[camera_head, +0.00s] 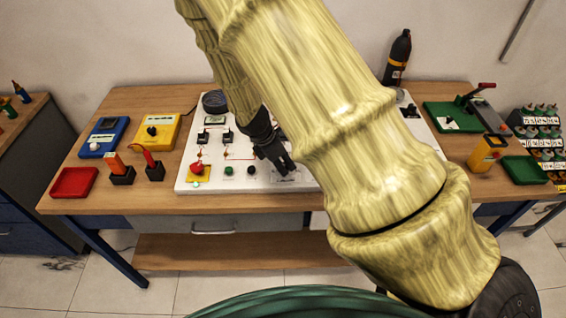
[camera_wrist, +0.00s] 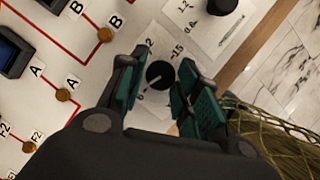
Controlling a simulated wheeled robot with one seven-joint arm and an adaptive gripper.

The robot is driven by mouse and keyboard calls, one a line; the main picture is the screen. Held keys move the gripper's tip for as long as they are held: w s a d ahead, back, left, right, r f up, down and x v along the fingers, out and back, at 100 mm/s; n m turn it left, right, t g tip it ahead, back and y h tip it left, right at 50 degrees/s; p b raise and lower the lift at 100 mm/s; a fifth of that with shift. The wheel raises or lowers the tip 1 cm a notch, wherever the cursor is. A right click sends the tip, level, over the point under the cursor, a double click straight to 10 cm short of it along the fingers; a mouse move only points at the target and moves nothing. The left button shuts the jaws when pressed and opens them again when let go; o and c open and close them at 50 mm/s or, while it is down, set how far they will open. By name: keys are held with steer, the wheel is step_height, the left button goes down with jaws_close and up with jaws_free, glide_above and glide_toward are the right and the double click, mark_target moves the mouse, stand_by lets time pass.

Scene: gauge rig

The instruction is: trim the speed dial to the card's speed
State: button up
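A round black dial knob (camera_wrist: 160,75) with a pale pointer mark sits on a printed scale on the white panel (camera_wrist: 75,115). The marks "2" and "15" show near it; whether this is the speed dial cannot be read. My gripper (camera_wrist: 159,70) is over the knob, one dark green finger on each side, with gaps between the fingers and the knob. In the head view my gripper (camera_head: 287,168) points down at the white panel's front part, and my arm hides much of the panel's right side. I cannot pick out a card giving a speed.
A second black knob (camera_wrist: 225,5) stands on a nearby scale plate. A red tray (camera_head: 74,182) is at the table's left; a green tray (camera_head: 524,170) is right.

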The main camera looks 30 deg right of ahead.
steer(key=shift+o, duration=1.2)
steer(key=v, duration=1.2)
steer(key=shift+d, duration=0.1)
